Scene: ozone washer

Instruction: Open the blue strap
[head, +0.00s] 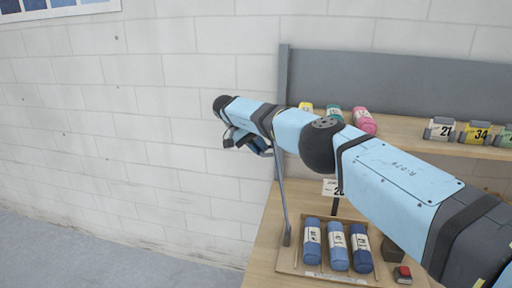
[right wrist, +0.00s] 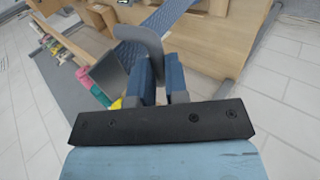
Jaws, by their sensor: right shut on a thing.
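My right gripper (head: 247,143) is out over the left end of the wooden table, near the white wall. In the right wrist view the strap (right wrist: 165,20) is a textured blue strip, with a rounded grey tab (right wrist: 148,42) at the fingers of my right gripper (right wrist: 160,70). The fingers hide part of the hold. My left gripper is not in view.
A wooden tray (head: 325,277) with 3 blue labelled rolls (head: 338,246) sits on the table, beside a red button (head: 403,273). A shelf (head: 405,128) behind holds coloured rolls and numbered items. Clear floor (head: 110,262) lies to the left.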

